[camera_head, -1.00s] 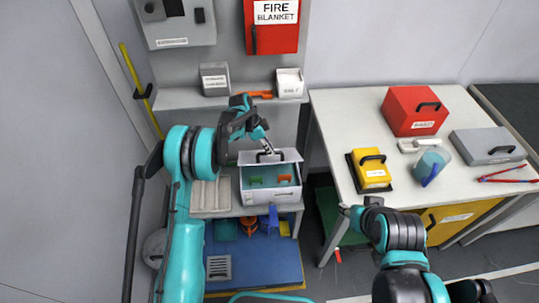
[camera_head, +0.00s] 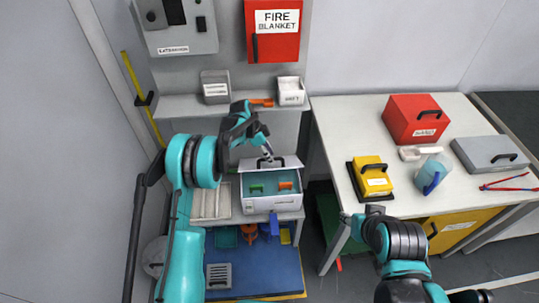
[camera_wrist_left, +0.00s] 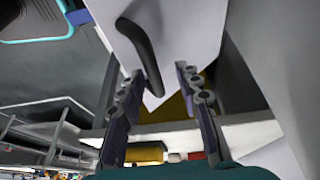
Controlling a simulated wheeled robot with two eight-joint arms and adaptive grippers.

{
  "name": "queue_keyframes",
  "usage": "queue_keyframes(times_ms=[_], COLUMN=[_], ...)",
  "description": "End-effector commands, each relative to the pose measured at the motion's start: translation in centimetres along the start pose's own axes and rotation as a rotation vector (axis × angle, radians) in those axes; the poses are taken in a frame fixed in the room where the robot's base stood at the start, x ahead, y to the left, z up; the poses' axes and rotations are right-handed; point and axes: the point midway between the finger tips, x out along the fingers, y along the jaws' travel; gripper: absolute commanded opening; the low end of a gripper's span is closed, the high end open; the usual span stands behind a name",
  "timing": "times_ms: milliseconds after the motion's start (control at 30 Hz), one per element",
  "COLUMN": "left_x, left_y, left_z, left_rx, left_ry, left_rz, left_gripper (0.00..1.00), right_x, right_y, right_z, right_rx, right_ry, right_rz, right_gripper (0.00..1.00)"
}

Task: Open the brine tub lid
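The brine tub (camera_head: 271,204) is a white box on the low bench, with pale blue liquid and a green and an orange piece inside. Its pale lid (camera_head: 288,164) is raised at the back edge, so the inside shows. The black lid handle (camera_wrist_left: 143,50) shows in the left wrist view, its lower end reaching between the fingers. My left gripper (camera_wrist_left: 157,100) is open, its fingers apart beside the handle; in the head view it (camera_head: 268,157) is just above the lid. Contact is unclear. My right gripper (camera_head: 352,214) is beside the right table's front edge; its fingers are too small to read.
A ribbed tray (camera_head: 210,200) stands left of the tub. A shelf (camera_head: 190,104) with two small bins is behind. The right table (camera_head: 340,120) holds a red box (camera_head: 414,117), a yellow case (camera_head: 371,177), a blue jug (camera_head: 432,172) and a grey case (camera_head: 490,150).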

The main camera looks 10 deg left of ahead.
Motion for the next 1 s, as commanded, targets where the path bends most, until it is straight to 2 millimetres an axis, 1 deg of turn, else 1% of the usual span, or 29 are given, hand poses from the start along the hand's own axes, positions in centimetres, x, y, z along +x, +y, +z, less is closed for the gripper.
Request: queue_keyframes(times_ms=[67,167,267,500,600,700,833,1000], left_x=[-0.2,-1.0,-2.8,-8.1,-9.9,-11.1,-12.0,-12.1], left_y=[0.0,0.0,0.1,0.1,0.1,0.1,0.1,0.1], left_z=[0.0,0.0,0.0,0.0,0.0,0.0,0.0,0.0], left_rx=[0.000,-0.001,-0.002,-0.002,-0.001,0.001,0.001,0.001], left_ry=[0.000,0.001,0.001,0.000,0.000,0.000,0.000,0.000], left_rz=[0.000,0.000,0.000,-0.001,-0.001,-0.002,-0.002,-0.002], left_gripper=[0.34,0.34,0.34,0.34,0.34,0.34,0.34,0.34], right_x=[0.0,0.0,0.0,0.0,0.0,0.0,0.0,0.0], right_y=[0.0,0.0,0.0,0.0,0.0,0.0,0.0,0.0], right_z=[0.0,0.0,0.0,0.0,0.0,0.0,0.0,0.0], right_rx=[0.000,0.000,0.000,0.000,0.000,0.000,0.000,0.000], right_ry=[0.000,0.000,0.000,0.000,0.000,0.000,0.000,0.000], right_rz=[0.000,0.000,0.000,0.000,0.000,0.000,0.000,0.000], right_gripper=[0.40,0.40,0.40,0.40,0.40,0.40,0.40,0.40])
